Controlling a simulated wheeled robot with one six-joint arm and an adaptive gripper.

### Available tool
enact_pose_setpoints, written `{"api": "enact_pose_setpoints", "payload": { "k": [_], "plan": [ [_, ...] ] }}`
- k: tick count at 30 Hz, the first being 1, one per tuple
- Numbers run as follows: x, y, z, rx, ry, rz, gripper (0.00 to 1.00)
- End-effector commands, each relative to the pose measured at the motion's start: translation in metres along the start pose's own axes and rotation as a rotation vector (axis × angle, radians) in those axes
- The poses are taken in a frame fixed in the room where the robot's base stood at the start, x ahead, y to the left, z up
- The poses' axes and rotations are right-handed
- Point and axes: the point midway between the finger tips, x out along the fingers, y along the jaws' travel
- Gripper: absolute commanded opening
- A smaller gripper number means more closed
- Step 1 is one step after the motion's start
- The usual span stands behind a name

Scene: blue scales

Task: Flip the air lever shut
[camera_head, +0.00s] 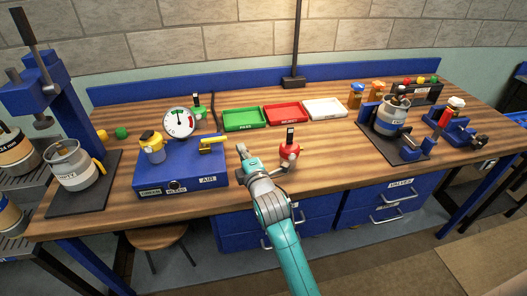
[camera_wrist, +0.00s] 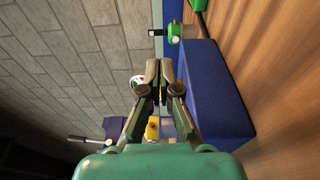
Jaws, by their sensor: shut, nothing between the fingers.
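The air lever (camera_head: 213,139) is a yellow handle on the right side of the blue box (camera_head: 180,183), above the AIR label (camera_head: 208,181). It lies roughly level, its long part reaching right. My gripper (camera_head: 241,149) is just right of the lever, apart from it in the picture. In the wrist view my gripper (camera_wrist: 152,68) has its fingers together and holds nothing.
A yellow-topped fitting (camera_head: 151,147) stands on the box's left, with a round gauge (camera_head: 179,123) behind. A red part with a black handle (camera_head: 289,151) stands right of my gripper. Green (camera_head: 244,119), red (camera_head: 286,113) and white trays (camera_head: 325,108) lie behind.

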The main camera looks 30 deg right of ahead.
Motion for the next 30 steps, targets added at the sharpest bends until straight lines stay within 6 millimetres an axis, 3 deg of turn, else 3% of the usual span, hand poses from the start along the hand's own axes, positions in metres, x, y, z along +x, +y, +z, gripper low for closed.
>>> {"api": "enact_pose_setpoints", "payload": {
  "k": [6, 12, 30],
  "plan": [
    [-0.012, 0.0, 0.034, 0.001, -0.004, 0.0, 0.0],
    [-0.019, 0.0, 0.053, 0.002, -0.001, 0.001, 0.0],
    [-0.021, 0.0, 0.058, 0.001, 0.001, 0.001, 0.0]
  ]
}}
